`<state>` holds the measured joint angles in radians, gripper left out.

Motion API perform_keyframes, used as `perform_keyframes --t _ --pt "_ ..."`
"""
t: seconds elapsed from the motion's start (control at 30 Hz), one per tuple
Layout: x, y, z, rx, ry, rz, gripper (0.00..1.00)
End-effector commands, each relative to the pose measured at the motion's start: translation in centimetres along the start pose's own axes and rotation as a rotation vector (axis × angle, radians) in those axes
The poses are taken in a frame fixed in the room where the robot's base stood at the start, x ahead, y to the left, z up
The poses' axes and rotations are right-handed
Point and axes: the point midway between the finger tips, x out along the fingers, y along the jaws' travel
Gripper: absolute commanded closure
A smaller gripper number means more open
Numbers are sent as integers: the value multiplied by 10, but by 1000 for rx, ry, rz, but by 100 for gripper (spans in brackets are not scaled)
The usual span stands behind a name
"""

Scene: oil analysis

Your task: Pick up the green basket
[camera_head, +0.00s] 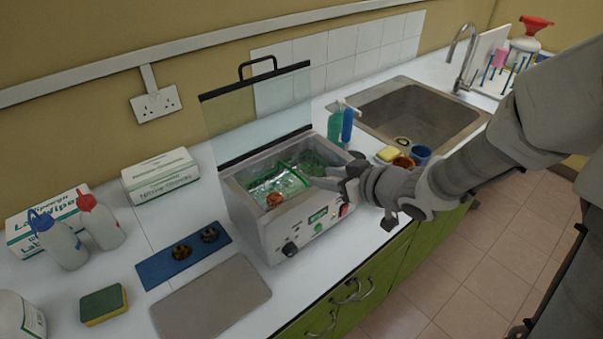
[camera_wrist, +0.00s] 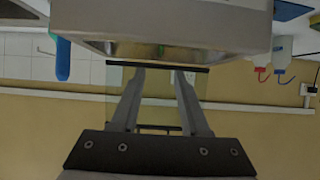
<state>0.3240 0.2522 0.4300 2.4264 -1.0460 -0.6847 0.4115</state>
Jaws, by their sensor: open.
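The green basket (camera_head: 289,179) sits inside the open tank of a grey bath machine (camera_head: 297,225) on the white counter. A small orange-brown part (camera_head: 275,199) lies in the tank at the basket's left side. My gripper (camera_head: 318,183) comes in from the right, its fingertips over the tank's front right rim beside the basket. In the wrist view, its two fingers (camera_wrist: 158,75) are spread with nothing between them, pointing toward the machine's body (camera_wrist: 160,25). The basket does not show clearly in the wrist view. I cannot tell whether the fingers touch the rim.
The machine's clear lid (camera_head: 262,110) stands raised behind the tank. A green bottle (camera_head: 335,127) and a blue one stand at the back right, before the sink (camera_head: 408,115). A blue mat (camera_head: 184,256) and a grey plate (camera_head: 211,298) lie to the left.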

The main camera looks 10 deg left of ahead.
Motion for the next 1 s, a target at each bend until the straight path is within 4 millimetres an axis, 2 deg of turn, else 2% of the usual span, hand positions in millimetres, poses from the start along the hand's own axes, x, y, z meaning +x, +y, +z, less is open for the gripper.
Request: perform_keyframes --t 0.4,0.53,0.77,1.0 --pt "89 -1 2 0 -2 -2 55" --pt "106 0 1 -1 -1 0 55" --pt "121 0 0 -1 -2 2 55" --pt "156 -3 0 0 -3 1 55"
